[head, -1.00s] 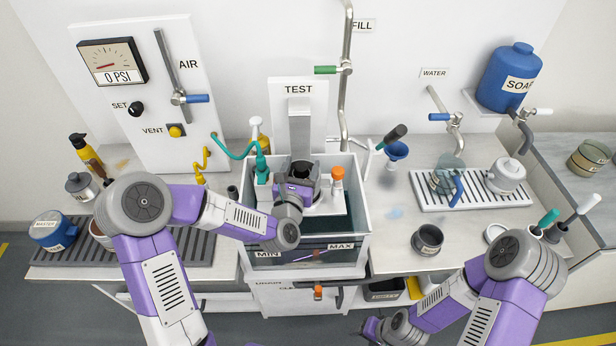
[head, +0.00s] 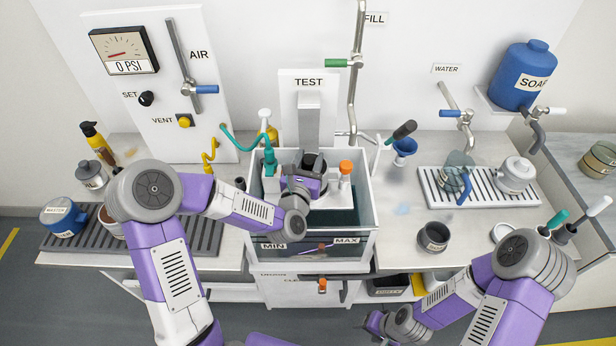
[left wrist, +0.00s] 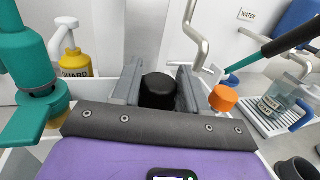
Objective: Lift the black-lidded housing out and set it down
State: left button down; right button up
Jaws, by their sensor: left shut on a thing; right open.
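The black-lidded housing shows in the left wrist view as a round black lid (left wrist: 158,90) between two grey fingers; its body below is hidden. My left gripper (head: 313,164) is shut on it, over the back of the open white-rimmed test tank (head: 372,205). In the head view the gripper hides most of the housing. I cannot tell how far it is raised. A teal fitting (head: 270,160) is left of the gripper and an orange-capped part (head: 346,167) is close on its right. My right gripper (head: 374,322) is open and empty, low in front of the bench.
The TEST column (head: 309,115) rises behind the tank, with the fill pipe (head: 356,80) to its right. A black cup (head: 433,236) and white drain rack (head: 430,190) stand right. A dark slatted mat (head: 205,245) lies left under my arm. Bench right of the tank is partly clear.

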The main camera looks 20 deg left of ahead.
pick_arm(q)
jog(key=shift+r, duration=0.25)
pick_arm(e)
jog(key=shift+r, duration=0.1)
pick_arm(q)
jog(key=shift+r+p, duration=0.8)
jog(key=shift+r, duration=0.3)
pick_arm(e)
jog(key=shift+r, duration=0.75)
